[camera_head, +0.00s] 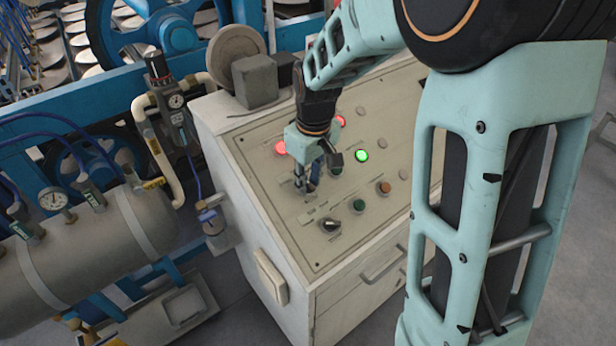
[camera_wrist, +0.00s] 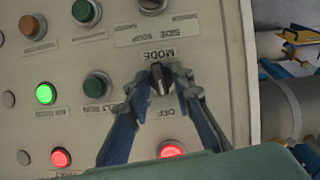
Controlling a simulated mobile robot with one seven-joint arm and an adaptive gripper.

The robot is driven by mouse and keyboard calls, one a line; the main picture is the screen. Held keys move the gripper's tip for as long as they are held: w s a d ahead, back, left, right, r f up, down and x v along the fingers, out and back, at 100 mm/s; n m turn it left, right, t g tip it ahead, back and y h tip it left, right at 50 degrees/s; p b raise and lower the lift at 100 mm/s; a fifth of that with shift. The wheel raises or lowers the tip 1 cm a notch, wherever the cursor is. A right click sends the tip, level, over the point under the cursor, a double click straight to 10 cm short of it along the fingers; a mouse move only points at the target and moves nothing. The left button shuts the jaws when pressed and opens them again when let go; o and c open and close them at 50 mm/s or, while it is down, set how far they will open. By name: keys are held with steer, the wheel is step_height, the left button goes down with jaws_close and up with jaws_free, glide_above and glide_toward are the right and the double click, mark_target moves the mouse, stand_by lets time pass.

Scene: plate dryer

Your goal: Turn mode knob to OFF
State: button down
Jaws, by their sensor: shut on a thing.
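The black mode knob (camera_wrist: 160,83) is on the sloped control panel, between the upside-down labels MODE and OFF in the wrist view. My gripper (camera_wrist: 163,74) has one blue-grey finger on each side of the knob and is shut on it. The fingers cover the knob's sides, and I cannot tell exactly which setting it points to. In the head view my gripper (camera_head: 306,183) reaches down to the panel's left part and hides most of the knob.
The panel (camera_head: 290,235) carries another black knob (camera_head: 331,224), green and brown buttons, a lit green light (camera_head: 361,156) and lit red lights (camera_head: 280,147). A grey block (camera_head: 255,82) stands at its back edge. A tank (camera_head: 85,250) with gauges stands to the left.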

mark_target(313, 190)
steer(key=shift+m, duration=0.6)
steer(key=c, duration=2)
jaws_free()
steer(key=shift+r, duration=0.1)
steer(key=r, duration=0.4)
steer(key=s+r, duration=0.1)
steer(key=r, duration=0.2)
steer(key=d+r, duration=0.1)
steer(key=r, duration=0.3)
steer(key=shift+s+r, duration=0.15)
steer(key=shift+r, duration=0.2)
